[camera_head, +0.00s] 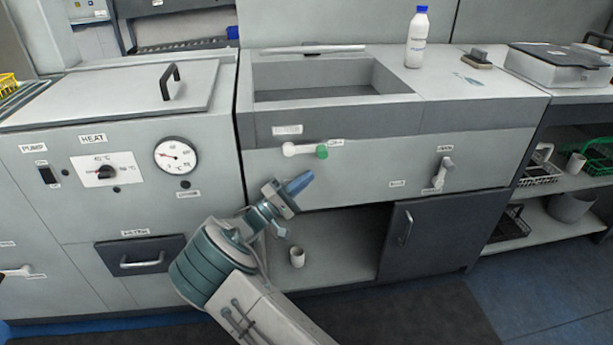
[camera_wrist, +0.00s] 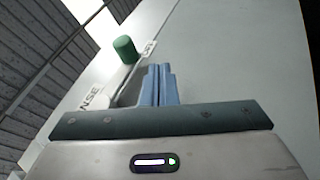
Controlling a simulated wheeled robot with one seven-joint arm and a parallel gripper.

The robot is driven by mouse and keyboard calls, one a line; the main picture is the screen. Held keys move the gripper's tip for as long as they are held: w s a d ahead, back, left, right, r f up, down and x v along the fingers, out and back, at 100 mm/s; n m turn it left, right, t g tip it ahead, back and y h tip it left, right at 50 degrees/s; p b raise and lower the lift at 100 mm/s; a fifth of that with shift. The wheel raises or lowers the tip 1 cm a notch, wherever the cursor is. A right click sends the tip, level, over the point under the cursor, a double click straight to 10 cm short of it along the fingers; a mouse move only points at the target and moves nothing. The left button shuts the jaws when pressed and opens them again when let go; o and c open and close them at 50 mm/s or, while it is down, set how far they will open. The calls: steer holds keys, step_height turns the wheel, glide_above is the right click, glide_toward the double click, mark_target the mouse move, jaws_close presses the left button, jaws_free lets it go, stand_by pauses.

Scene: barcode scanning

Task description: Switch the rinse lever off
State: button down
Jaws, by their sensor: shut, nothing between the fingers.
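The rinse lever (camera_head: 303,150) is on the front panel below the sink. It is a white bar lying about level, with a green knob (camera_head: 322,152) at its right end beside a small label. The wrist view shows the green knob (camera_wrist: 125,49) ahead and left of the fingers, with lettering ending in "NSE" near it. My gripper (camera_head: 299,182) is below and slightly left of the knob, its blue fingers pointing up and right. The fingers (camera_wrist: 159,84) are together and empty, and look apart from the lever.
A second lever (camera_head: 443,173) hangs slanted down on the panel's right. The sink basin (camera_head: 330,78) is above, and a white bottle (camera_head: 417,38) stands on the counter. A white cup (camera_head: 297,257) is in the open cabinet below. A gauge (camera_head: 176,156) is on the left unit.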

steer(key=p+v, duration=0.1)
steer(key=v, duration=0.8)
steer(key=shift+s+a+r, duration=0.2)
steer(key=shift+a+r, duration=0.05)
steer(key=shift+a, duration=0.05)
steer(key=s+d+r+m+g+y+p, duration=0.3)
steer(key=d+r+g+p, duration=0.4)
steer(key=d, duration=0.6)
steer(key=s+d+r+m+g+y+p, duration=0.2)
steer(key=s+d+r+g+y+p, duration=0.25)
steer(key=d+r+g, duration=0.6)
steer(key=s+d+r+m+t+y+p, duration=0.1)
steer(key=s+d+r+t+y+p, duration=0.1)
steer(key=s+r+y+p, duration=0.3)
steer(key=s+d+r+m+t+y+p, duration=0.1)
steer(key=s+d+r+t+y+p, duration=0.2)
steer(key=s+r+y+p, duration=0.3)
steer(key=s+r+t+p, duration=0.1)
steer(key=s+r+p, duration=0.2)
steer(key=s+r, duration=0.4)
steer(key=shift+s+m, duration=0.3)
steer(key=shift+s, duration=0.95)
